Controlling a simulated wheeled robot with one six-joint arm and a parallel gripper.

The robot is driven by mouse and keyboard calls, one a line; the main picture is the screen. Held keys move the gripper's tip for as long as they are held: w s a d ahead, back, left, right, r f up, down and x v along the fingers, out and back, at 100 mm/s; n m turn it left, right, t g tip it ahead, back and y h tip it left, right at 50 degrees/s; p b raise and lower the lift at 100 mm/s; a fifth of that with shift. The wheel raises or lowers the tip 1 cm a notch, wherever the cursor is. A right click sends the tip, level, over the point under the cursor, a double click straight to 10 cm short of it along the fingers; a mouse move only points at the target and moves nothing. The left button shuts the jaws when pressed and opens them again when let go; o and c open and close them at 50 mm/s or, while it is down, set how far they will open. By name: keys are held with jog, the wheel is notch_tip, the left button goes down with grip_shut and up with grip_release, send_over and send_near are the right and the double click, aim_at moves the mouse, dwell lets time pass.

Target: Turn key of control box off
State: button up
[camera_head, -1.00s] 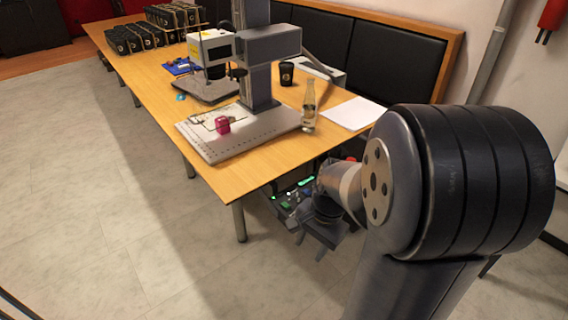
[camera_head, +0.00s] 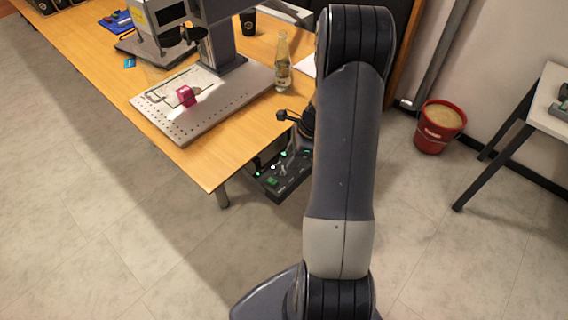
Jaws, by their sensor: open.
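The control box (camera_head: 287,183) is a dark box with several green lights and small white and grey controls on its top. It sits low, below the right end of the table, and my arm hides its right side. The key is too small to make out among the controls. My gripper (camera_head: 285,116) is open and mostly hidden behind my own arm. Its dark visible part shows above the box in the picture, near the table's right edge. I see no contact with the box, but the gap is hard to judge.
The wooden table (camera_head: 205,163) carries a laser marker (camera_head: 219,44), a pink cube (camera_head: 186,95) and a glass bottle (camera_head: 282,62). A red bucket (camera_head: 438,127) stands on the floor at right, near a white table (camera_head: 552,105). The floor in front is free.

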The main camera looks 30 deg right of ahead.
aim_at(283, 168)
jog(key=x, duration=0.5)
jog(key=shift+a+f, duration=0.1)
jog(key=shift+f, duration=0.05)
jog(key=shift+c, duration=0.5)
grip_shut()
